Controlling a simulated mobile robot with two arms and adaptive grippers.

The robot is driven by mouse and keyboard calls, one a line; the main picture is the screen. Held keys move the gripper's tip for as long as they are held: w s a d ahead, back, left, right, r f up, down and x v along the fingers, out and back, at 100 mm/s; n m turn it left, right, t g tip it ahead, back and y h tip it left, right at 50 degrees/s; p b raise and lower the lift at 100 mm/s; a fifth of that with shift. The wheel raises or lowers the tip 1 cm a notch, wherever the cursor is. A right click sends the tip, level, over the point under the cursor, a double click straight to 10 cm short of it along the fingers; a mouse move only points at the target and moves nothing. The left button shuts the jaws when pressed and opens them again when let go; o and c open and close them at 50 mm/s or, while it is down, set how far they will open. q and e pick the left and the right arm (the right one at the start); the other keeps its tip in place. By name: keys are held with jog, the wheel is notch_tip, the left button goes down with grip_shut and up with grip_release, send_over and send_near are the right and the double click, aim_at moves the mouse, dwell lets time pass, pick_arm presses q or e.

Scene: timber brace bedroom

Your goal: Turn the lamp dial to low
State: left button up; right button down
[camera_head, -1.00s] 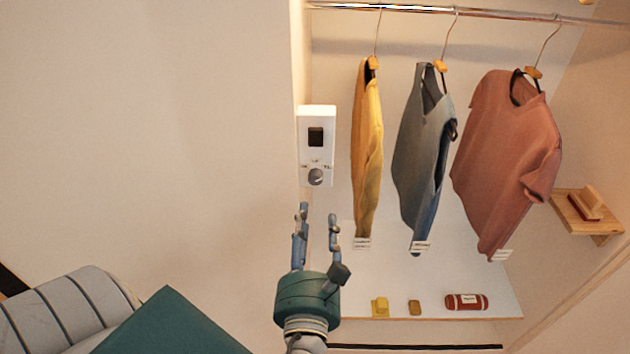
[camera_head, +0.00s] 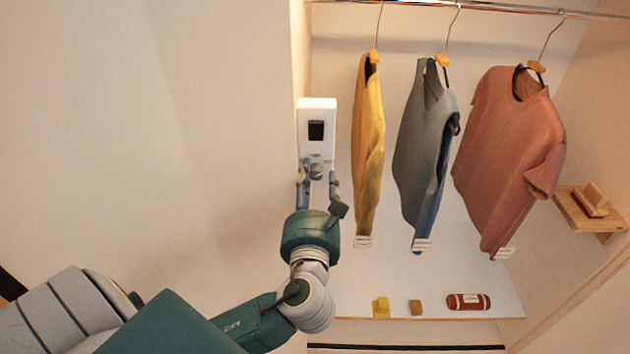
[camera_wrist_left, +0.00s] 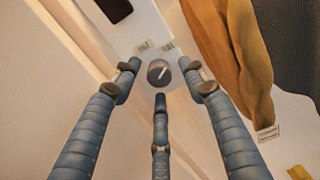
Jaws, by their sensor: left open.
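The lamp control (camera_head: 317,110) is a white box on the wall edge, with a dark switch (camera_head: 316,131) above a round grey dial (camera_head: 316,171). In the left wrist view the dial (camera_wrist_left: 158,73) shows a pale pointer line slanting up to the right, with small labels above it that I cannot read. My left gripper (camera_head: 317,182) is open at the dial, with fingers to its left and right in the head view. In the wrist view its three fingers (camera_wrist_left: 160,85) spread around the dial; I cannot tell whether they touch it. My right gripper is not in view.
A yellow shirt (camera_head: 368,150) hangs close to the right of the control. A grey shirt (camera_head: 425,150) and a red shirt (camera_head: 510,150) hang farther right from the rail (camera_head: 480,9). Small items stand on a low white shelf (camera_head: 440,308). The wall left is bare.

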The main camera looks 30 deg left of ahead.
pick_arm(q)
grip_shut()
jog(key=shift+n, duration=0.8)
jog(key=shift+f, duration=0.1)
grip_release()
